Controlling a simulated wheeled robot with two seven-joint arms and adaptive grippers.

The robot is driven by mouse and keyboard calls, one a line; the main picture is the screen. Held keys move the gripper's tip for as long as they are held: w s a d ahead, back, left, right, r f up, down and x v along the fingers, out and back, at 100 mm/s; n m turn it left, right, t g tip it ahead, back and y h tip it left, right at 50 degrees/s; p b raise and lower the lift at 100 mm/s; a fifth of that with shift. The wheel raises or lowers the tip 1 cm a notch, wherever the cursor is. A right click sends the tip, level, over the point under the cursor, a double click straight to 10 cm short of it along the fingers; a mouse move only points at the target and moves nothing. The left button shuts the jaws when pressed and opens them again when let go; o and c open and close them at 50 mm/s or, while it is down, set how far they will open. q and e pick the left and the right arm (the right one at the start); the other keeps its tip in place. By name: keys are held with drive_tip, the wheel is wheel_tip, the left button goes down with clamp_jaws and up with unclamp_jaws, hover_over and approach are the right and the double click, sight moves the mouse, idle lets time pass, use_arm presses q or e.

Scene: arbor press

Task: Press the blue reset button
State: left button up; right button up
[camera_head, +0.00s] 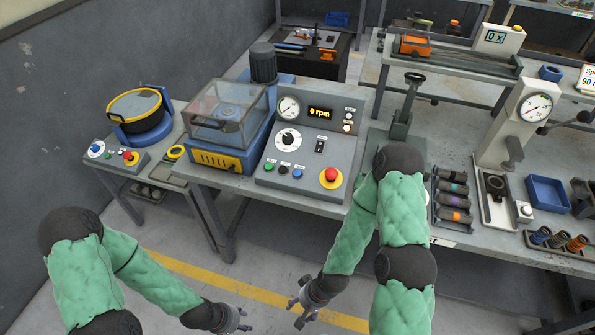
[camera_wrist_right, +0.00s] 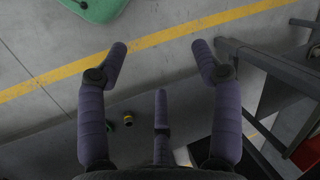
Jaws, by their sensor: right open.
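A small blue button (camera_head: 297,173) sits at the right end of a row of buttons on the grey control panel (camera_head: 262,180). A green button (camera_head: 283,169) and a dark button (camera_head: 268,167) are beside it. The labels are too small to read. My right gripper (camera_head: 302,303) is low over the floor in front of the bench, well apart from the panel. The right wrist view shows its fingers (camera_wrist_right: 160,75) spread and empty. My left gripper (camera_head: 240,319) is also low over the floor, left of the right one; its finger opening is unclear.
A red stop button (camera_head: 330,177), a dial (camera_head: 288,139) and a "0 rpm" display (camera_head: 320,113) share the panel. A clear-lidded machine (camera_head: 228,113) stands left of it. Another panel (camera_head: 115,156) is further left. My right arm passes in front of the bench.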

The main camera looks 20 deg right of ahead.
drive_tip(key=shift+c, duration=0.3)
clamp_jaws()
idle(1.1)
